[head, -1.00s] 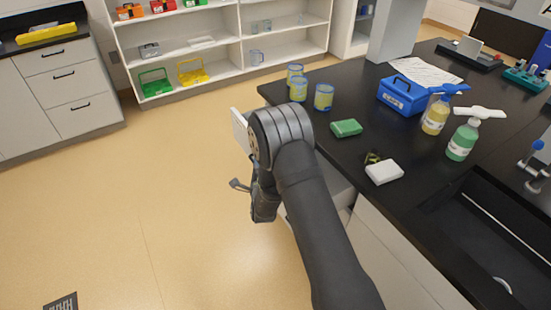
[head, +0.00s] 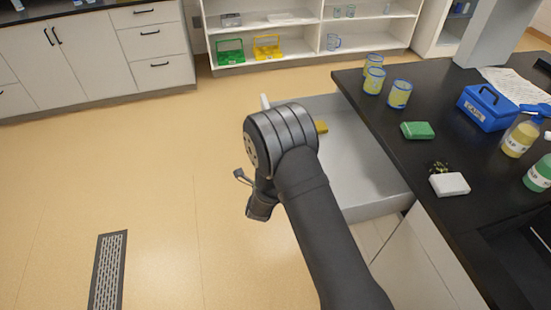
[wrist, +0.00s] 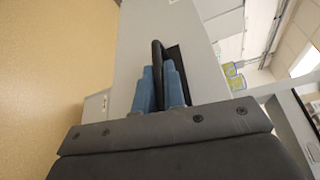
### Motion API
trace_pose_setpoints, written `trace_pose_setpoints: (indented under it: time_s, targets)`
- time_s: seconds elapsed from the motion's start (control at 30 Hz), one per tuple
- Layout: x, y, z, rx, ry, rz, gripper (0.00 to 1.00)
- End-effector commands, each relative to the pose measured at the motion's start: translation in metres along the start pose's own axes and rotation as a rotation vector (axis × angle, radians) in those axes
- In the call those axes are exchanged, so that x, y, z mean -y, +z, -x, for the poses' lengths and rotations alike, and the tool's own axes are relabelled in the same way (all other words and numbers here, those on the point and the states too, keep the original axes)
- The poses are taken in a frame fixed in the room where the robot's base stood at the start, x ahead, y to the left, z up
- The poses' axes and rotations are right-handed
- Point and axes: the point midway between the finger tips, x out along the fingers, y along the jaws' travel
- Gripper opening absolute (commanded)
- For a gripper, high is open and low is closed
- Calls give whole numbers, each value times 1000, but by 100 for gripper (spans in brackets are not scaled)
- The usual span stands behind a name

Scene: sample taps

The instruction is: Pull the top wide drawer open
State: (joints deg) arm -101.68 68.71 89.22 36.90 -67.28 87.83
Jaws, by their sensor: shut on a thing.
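The top wide drawer (head: 352,170) stands pulled out from under the black bench, with its grey inside showing in the head view. A small yellow thing (head: 321,127) lies in it. In the wrist view the drawer's pale front (wrist: 138,60) fills the middle, with a dark bar handle (wrist: 157,65) on it. My gripper (wrist: 164,88) has its blue fingers on either side of the handle and is shut on it. In the head view my arm hides the fingers, the handle and part of the drawer.
On the black bench (head: 425,165) stand several yellow-and-blue cups (head: 399,94), a green block (head: 417,130), a white block (head: 449,184), a blue box (head: 487,107) and bottles (head: 520,137). The floor (head: 150,200) left of my arm is clear. Shelves (head: 300,40) stand behind.

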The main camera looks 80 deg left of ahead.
Motion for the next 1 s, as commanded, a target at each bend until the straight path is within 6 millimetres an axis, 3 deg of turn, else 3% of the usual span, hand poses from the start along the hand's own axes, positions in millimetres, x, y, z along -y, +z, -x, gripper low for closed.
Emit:
trace_pose_setpoints:
  time_s: [0.3, 0.33, 0.43, 0.77, 0.87, 1.0]
  targets:
    - [0, 0, 0, 0, 1, 0, 0]
    - [0, 0, 0, 0, 1, 0, 12]
    - [0, 0, 0, 0, 1, 0, 32]
    - [0, 0, 2, 0, 1, 0, 32]
    - [0, 1, 10, 1, 1, 0, 32]
    - [0, 2, 36, 3, 2, 2, 32]
